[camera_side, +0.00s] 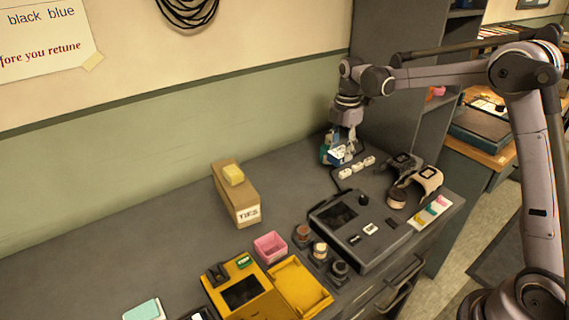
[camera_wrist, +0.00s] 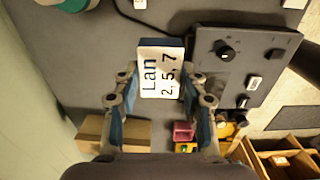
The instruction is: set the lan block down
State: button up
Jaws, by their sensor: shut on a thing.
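The lan block (camera_wrist: 160,74) is dark blue with a white face reading "Lan 2, 5, 7". It lies between the two fingers of my gripper (camera_wrist: 159,92), which is shut on it. In the side view my gripper (camera_side: 345,143) points down at the far right end of the grey counter (camera_side: 165,235), and the block (camera_side: 337,155) shows small, blue and white, at its fingertips. I cannot tell whether the block's underside touches the counter. The fingers hide part of its sides.
A dark control panel (camera_side: 352,245), headset-like devices (camera_side: 428,181) and a "TIES" box (camera_side: 236,195) stand nearby. The wall is close behind.

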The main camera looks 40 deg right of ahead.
jog(key=w+a+f, duration=0.1)
jog(key=a+f, duration=0.1)
jog(key=w+a+f, duration=0.1)
jog(key=w+f, duration=0.1)
jog(key=w+a+f, duration=0.2)
jog(key=f, duration=0.1)
jog(key=shift+a, duration=0.35)
jog(key=shift+f, duration=2)
jog(key=shift+f, duration=0.1)
jog(key=o, duration=1.1)
jog(key=shift+o, duration=0.2)
